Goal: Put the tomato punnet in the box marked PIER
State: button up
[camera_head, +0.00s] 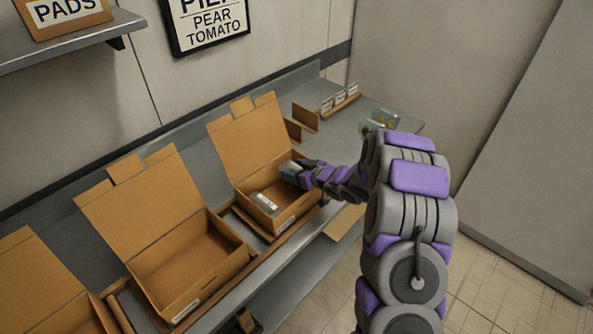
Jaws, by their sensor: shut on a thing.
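My gripper (300,174) is over the right-hand open cardboard box (285,222), near its back right corner. It is shut on a small grey-blue thing (288,168), mostly hidden by the fingers; I cannot tell whether it is the tomato punnet. A grey pack with a white label (265,202) lies inside this box at the left. The box has a white front label too small to read. A wall sign (208,22) reads PEAR and TOMATO under a cut-off heading that looks like PIER. No tomatoes can be made out.
Another open box (200,297) stands to the left, empty where visible; a third (45,315) is cut off at the left edge. A clear punnet with yellowish contents (382,120) sits at the bench's far right end, beside small label cards (340,98).

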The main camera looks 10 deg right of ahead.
jog(key=shift+a+f, duration=0.1)
jog(key=shift+f, duration=0.05)
jog(key=shift+d+f, duration=0.35)
jog(key=shift+d, duration=0.1)
jog(key=shift+s+f, duration=0.15)
jog(key=o, duration=0.7)
jog(key=shift+f, duration=0.1)
jog(key=shift+c, duration=0.2)
jog(key=o, duration=0.4)
jog(key=shift+s+a+f, duration=0.15)
jog(key=shift+r, duration=0.65)
jog(key=p+v, duration=0.1)
jog(key=v, duration=0.5)
jog(key=p+v, duration=0.1)
jog(key=v, duration=0.4)
jog(key=shift+s+d+r, duration=0.1)
jog(key=shift+d+r, duration=0.25)
